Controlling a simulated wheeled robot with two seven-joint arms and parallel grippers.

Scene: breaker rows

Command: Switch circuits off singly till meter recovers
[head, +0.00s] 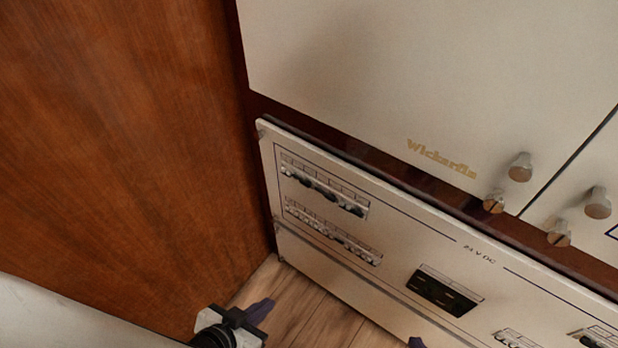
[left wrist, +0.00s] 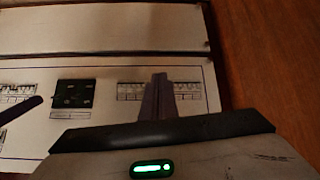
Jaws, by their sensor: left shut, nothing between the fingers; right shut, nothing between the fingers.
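The cream breaker panel (head: 380,240) marked "24 V DC" carries an upper breaker row (head: 325,187) with some dark levers and a lower breaker row (head: 333,231) that looks paler. Single lever positions are too small to tell. A dark meter (head: 444,291) sits right of these rows; it also shows in the left wrist view (left wrist: 72,93), its reading unclear. My left gripper (head: 262,309) is shut and empty below the rows; in the left wrist view its fingers (left wrist: 159,97) cover part of a breaker row (left wrist: 130,90). A purple fingertip of my right gripper (head: 416,342) shows at the bottom edge.
A brown wooden wall (head: 120,150) closes off the left side. Above the panel is a cream cabinet front (head: 400,70) with gold lettering and protruding metal knobs (head: 520,167). More breakers (head: 515,338) sit at the lower right. Wooden floor (head: 310,315) shows below.

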